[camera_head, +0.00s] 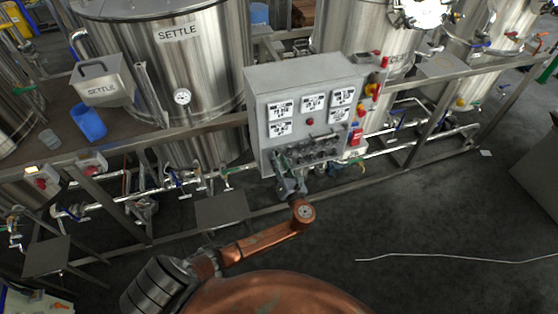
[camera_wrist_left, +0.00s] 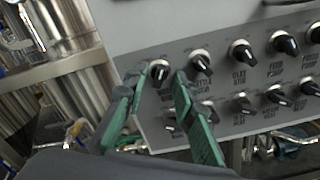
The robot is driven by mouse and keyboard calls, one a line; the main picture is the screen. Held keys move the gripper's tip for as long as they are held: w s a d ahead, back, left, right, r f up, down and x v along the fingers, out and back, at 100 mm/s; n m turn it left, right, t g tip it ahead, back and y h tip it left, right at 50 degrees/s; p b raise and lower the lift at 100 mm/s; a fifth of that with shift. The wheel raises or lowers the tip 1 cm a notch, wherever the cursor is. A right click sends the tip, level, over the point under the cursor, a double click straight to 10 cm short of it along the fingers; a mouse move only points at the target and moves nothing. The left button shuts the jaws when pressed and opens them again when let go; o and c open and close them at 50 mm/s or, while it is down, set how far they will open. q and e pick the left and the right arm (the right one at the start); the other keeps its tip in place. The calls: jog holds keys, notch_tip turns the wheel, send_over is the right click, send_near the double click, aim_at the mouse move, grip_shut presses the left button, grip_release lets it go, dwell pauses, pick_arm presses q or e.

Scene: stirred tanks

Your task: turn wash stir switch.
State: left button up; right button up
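A grey control panel (camera_head: 265,100) stands in the middle of the head view, with rows of black knobs along its lower front. My left gripper (camera_head: 290,182) is at the panel's lower left corner. In the left wrist view, its two green fingers (camera_wrist_left: 160,76) stand open on either side of the leftmost upper black knob (camera_wrist_left: 158,72). A small gap seems to show beside the knob; contact is unclear. The label under this knob is hidden by the fingers, so I cannot read whether it is wash stir. My right gripper is not in view.
More knobs sit close by, including the knob to the right (camera_wrist_left: 201,64) and a lower row (camera_wrist_left: 242,101). A steel tank marked SETTLE (camera_head: 205,80) stands behind at left. Pipes and a metal frame run below the panel. The dark floor (camera_head: 420,220) at front right is mostly clear.

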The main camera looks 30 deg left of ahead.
pick_arm(q)
grip_shut()
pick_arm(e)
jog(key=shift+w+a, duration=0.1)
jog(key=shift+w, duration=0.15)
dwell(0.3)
